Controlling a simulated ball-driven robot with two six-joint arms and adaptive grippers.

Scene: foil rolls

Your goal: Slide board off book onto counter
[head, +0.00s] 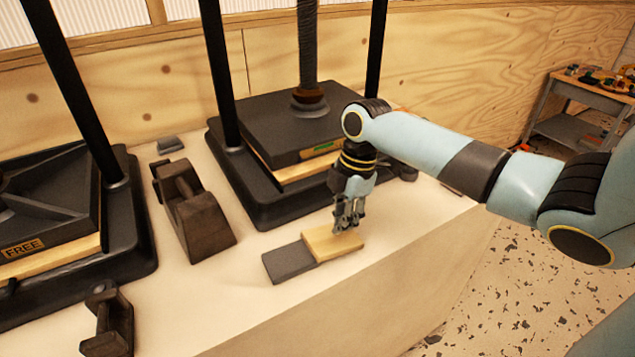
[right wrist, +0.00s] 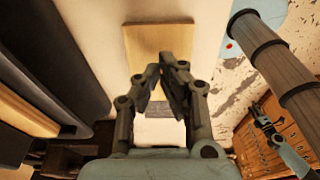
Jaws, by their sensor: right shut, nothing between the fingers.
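The pale wooden board (head: 322,246) lies flat near the front edge of the counter (head: 262,318). A dark grey slab, which looks like the book (head: 287,263), shows at the board's left end. The board seems to lie over part of it; how much is hidden. My right gripper (head: 347,226) points down at the board's right part, shut and empty. Whether its fingertips touch the board I cannot tell. In the right wrist view the board (right wrist: 160,38) lies beyond the closed fingertips (right wrist: 170,62). My left gripper is not in view.
A black press (head: 262,206) stands right behind the board, and another labelled FREE (head: 62,222) stands at the left. A dark block (head: 192,215) sits between them. The counter's front edge is close to the board; bare counter lies left of the book.

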